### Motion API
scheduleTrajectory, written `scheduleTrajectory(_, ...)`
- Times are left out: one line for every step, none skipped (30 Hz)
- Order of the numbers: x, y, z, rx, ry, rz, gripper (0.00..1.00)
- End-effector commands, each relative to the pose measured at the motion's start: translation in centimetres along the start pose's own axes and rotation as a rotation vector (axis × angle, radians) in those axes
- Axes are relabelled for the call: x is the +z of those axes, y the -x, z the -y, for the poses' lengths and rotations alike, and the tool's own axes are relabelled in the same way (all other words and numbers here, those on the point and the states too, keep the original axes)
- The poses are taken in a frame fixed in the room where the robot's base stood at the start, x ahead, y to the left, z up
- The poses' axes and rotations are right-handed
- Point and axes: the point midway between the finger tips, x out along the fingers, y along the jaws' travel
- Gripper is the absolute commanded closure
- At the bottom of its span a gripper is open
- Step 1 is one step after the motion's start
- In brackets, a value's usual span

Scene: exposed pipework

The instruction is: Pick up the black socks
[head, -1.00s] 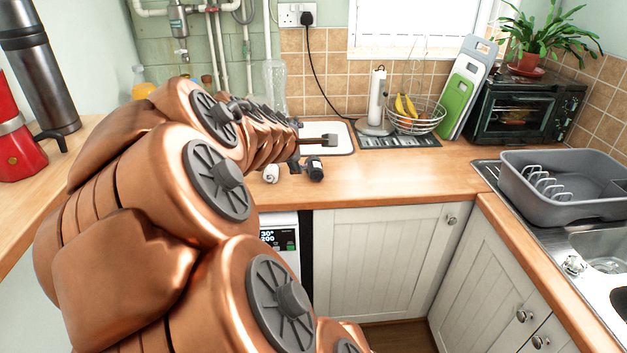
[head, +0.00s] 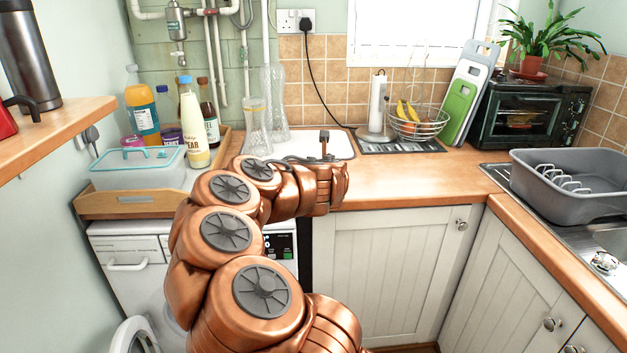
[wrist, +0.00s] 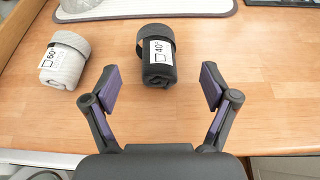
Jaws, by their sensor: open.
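The black socks (wrist: 157,62) are a dark rolled bundle with a white label, lying on the wooden worktop in the wrist view. My gripper (wrist: 160,80) is open and empty. Its two fingers point at the black socks, which lie just beyond the fingertips and roughly midway between them; I see no contact. A similar light grey sock bundle (wrist: 64,62) lies to the left, outside the left finger. In the head view my arm hides both bundles and the gripper's fingers.
A white mat (wrist: 140,8) lies behind the socks. The worktop (head: 410,178) is clear to the right. A wooden tray (head: 130,205) with bottles and a lidded box stands left. A glass bottle (head: 256,128), a fruit basket (head: 418,124) and a grey dish rack (head: 570,205) stand around.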

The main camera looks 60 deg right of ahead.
Motion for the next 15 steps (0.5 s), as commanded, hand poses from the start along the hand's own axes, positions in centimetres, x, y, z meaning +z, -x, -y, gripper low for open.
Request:
scheduleTrajectory(-0.7,-0.3,0.1,0.009,0.015,-0.008,0.15)
scheduleTrajectory(-0.9,-0.5,0.1,0.013,0.023,-0.011,0.15)
scheduleTrajectory(-1.0,-0.6,0.1,0.018,0.031,-0.014,0.15)
scheduleTrajectory(-1.1,-0.7,0.1,0.020,0.034,-0.016,0.15)
scheduleTrajectory(-1.2,-0.9,0.1,0.021,0.036,-0.017,0.15)
scheduleTrajectory(-1.2,-1.1,0.0,0.022,0.036,-0.018,0.15)
scheduleTrajectory(-1.2,-1.3,0.0,0.022,0.036,-0.018,0.15)
scheduleTrajectory(-1.2,-1.5,0.0,0.022,0.035,-0.019,0.15)
scheduleTrajectory(-1.2,-1.9,0.1,0.020,0.034,-0.019,0.15)
scheduleTrajectory(-1.3,-2.1,0.1,0.019,0.034,-0.020,0.15)
scheduleTrajectory(-1.3,-2.3,0.1,0.018,0.034,-0.020,0.15)
scheduleTrajectory(-1.2,-2.6,0.1,0.017,0.034,-0.019,0.15)
scheduleTrajectory(-1.2,-2.8,0.1,0.017,0.035,-0.018,0.15)
scheduleTrajectory(-1.2,-3.0,0.1,0.017,0.034,-0.018,0.15)
scheduleTrajectory(-1.1,-3.1,0.1,0.018,0.034,-0.017,0.15)
